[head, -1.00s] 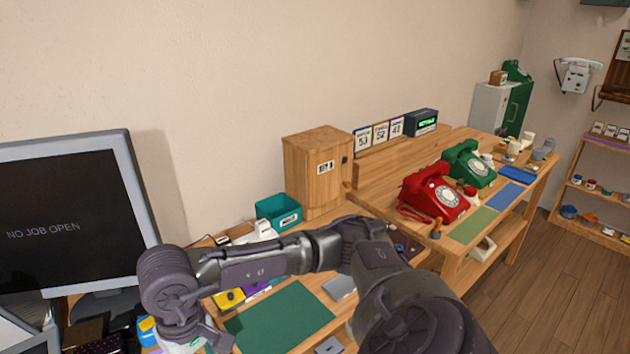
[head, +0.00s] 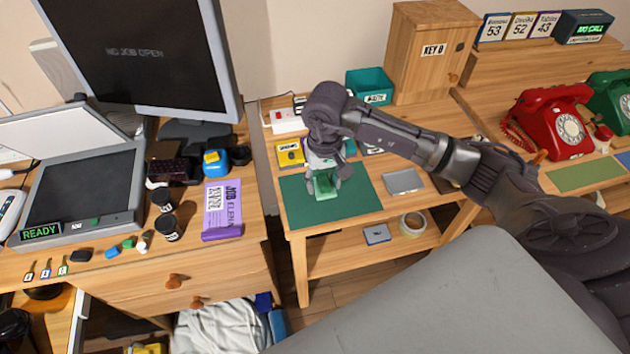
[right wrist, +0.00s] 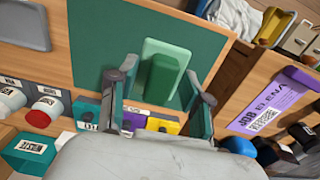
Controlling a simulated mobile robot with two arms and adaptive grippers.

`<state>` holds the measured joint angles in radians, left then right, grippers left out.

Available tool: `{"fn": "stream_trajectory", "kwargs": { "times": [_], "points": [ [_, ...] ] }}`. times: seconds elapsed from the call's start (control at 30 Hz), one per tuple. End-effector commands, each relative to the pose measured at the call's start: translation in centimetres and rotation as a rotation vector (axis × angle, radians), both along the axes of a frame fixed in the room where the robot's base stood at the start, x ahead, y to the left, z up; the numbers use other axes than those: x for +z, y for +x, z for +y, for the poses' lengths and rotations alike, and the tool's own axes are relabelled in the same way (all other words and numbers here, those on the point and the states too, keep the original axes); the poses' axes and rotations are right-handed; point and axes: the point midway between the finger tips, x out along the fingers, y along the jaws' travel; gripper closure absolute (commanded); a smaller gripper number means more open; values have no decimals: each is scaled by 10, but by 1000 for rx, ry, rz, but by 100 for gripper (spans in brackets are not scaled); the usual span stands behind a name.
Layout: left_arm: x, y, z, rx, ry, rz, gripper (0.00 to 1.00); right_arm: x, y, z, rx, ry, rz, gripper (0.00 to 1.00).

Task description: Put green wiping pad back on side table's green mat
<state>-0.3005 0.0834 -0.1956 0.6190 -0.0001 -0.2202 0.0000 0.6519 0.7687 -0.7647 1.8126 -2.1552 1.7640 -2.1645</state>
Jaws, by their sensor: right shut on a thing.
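The green wiping pad (head: 326,187) is a light green slab with a darker green block on top. It also shows in the right wrist view (right wrist: 162,78). My right gripper (head: 322,180) is shut on the pad's block, with a finger on each side (right wrist: 160,92). The pad is over the left half of the dark green mat (head: 352,203) on the side table. In the right wrist view the mat (right wrist: 104,35) surrounds the slab. I cannot tell whether the slab touches the mat. My left gripper is not in view.
A grey tray (head: 403,182) lies right of the mat. A yellow item (head: 290,153) and a teal bin (head: 370,86) stand behind it. The desk with a purple job card (head: 222,209) is to the left. The mat's right half is bare.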

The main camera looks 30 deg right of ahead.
Motion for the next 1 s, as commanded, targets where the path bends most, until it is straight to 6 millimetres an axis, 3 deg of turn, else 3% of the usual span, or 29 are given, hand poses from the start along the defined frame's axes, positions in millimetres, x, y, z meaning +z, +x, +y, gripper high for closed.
{"fn": "stream_trajectory", "kwargs": {
  "times": [0.1,0.27,0.63,1.0],
  "points": [
    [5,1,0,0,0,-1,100,-12,23,5,-1,3,1,89],
    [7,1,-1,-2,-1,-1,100,-23,40,7,0,2,-1,89],
    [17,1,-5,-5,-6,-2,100,-63,41,7,0,1,1,89],
    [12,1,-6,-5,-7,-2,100,-69,41,6,1,-1,-2,89]
  ]
}}
